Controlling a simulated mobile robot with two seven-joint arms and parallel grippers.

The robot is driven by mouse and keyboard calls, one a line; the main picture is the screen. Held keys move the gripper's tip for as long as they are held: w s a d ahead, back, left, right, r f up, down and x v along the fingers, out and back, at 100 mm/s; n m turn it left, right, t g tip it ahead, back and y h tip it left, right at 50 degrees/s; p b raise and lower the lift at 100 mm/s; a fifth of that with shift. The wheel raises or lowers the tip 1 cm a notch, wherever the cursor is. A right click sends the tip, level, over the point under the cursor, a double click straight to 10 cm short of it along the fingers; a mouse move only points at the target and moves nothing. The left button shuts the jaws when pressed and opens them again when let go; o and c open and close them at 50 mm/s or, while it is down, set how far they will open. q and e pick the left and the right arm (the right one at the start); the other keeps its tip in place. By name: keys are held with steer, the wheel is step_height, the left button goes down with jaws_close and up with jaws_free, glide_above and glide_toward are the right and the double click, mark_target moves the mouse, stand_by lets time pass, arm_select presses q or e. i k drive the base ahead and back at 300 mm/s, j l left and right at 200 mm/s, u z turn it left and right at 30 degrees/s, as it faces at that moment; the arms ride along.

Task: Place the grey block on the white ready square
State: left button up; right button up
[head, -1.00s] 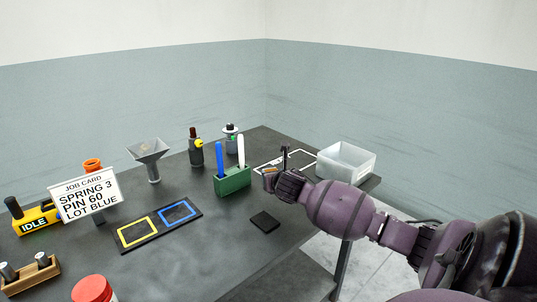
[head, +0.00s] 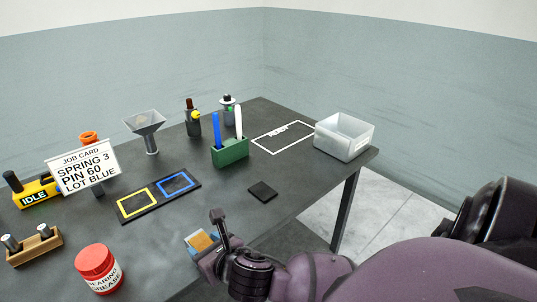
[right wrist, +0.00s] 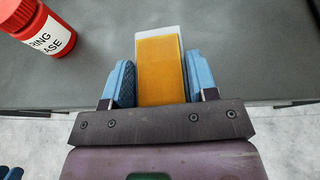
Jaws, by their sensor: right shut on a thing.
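The white ready square (head: 256,148) is an empty white outline with lettering inside, at the far right of the dark table. My right gripper (head: 207,246) is near the table's front edge, far from that square. It is shut on a flat block with an orange face (right wrist: 159,70) and a pale grey-white end, which sits between the blue fingers. No other grey block is clearly in view; a small flat black piece (head: 262,191) lies on the table near the front right edge. My left gripper is not in view.
A translucent bin (head: 345,138) stands right of the square, and a green pen holder (head: 230,152) stands left of it. A red-lidded grease jar (head: 99,269) is left of my gripper. A black tray with yellow and blue frames (head: 158,196) lies mid-table.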

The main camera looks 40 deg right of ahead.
mark_target(282, 138)
steer(key=l+u, duration=0.15)
steer(key=l, duration=0.3)
steer(key=k+l+u, duration=0.1)
steer(key=l, duration=0.35)
steer(key=k+l+u, duration=0.15)
steer(key=l, duration=0.3)
steer(key=k+l+u, duration=0.15)
steer(key=l, duration=0.3)
steer(key=k+l+u, duration=0.15)
steer(key=l, duration=0.25)
steer(key=k+l+u, duration=0.1)
steer(key=l, duration=0.3)
